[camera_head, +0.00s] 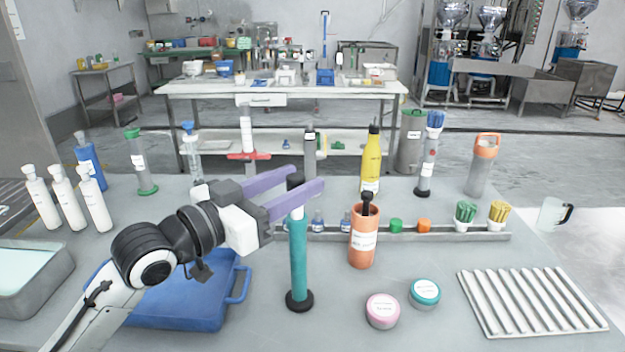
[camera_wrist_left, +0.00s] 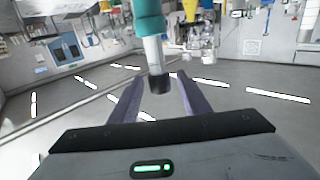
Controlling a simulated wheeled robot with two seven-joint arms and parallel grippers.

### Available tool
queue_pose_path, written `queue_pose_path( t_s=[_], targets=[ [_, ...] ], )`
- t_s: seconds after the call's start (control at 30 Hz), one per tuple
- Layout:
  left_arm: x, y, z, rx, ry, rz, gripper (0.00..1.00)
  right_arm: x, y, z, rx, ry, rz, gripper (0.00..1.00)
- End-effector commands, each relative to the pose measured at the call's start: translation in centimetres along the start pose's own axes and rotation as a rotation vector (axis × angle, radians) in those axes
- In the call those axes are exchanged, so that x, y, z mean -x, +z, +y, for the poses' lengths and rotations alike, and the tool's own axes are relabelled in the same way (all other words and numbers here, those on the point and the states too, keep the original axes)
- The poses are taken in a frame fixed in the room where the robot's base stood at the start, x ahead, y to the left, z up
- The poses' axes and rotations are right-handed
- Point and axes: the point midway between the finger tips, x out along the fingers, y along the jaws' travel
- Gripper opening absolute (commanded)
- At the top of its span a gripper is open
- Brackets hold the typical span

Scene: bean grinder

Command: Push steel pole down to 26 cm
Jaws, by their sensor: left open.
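A teal upright tube (camera_head: 298,256) with a black round foot stands on the table in the head view. A short light steel pole (camera_head: 297,213) sticks up from its top and ends in a black cap (camera_head: 295,180). My left gripper (camera_head: 308,178) has two purple fingers, open, one on each side of the pole's top; a gap shows beside the pole. In the left wrist view, the steel pole (camera_wrist_left: 153,55) and its black end (camera_wrist_left: 160,84) lie between the open fingers, with the teal tube (camera_wrist_left: 149,16) beyond. Contact cannot be made out. My right gripper is not in view.
A blue tray (camera_head: 185,300) lies under my left arm. An orange cup (camera_head: 363,245) stands right of the tube, with pink (camera_head: 382,310) and teal (camera_head: 425,292) jars in front. A rack (camera_head: 470,236) of small items runs behind. A ridged white tray (camera_head: 530,302) lies at right.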

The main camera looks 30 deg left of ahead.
Motion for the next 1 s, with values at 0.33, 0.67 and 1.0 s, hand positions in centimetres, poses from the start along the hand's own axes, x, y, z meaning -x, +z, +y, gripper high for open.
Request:
queue_pose_path(
  t_s=[0.33,0.67,1.0],
  targets=[
    [-4.1,-0.1,0.0,0.001,-0.001,0.0,0.43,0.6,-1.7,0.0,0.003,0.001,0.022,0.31],
    [-4.5,0.0,0.0,0.001,0.0,-0.002,0.43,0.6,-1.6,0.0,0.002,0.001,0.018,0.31],
    [-4.4,0.0,0.0,0.0,0.0,-0.002,0.0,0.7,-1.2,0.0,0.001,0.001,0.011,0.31]
  ],
)
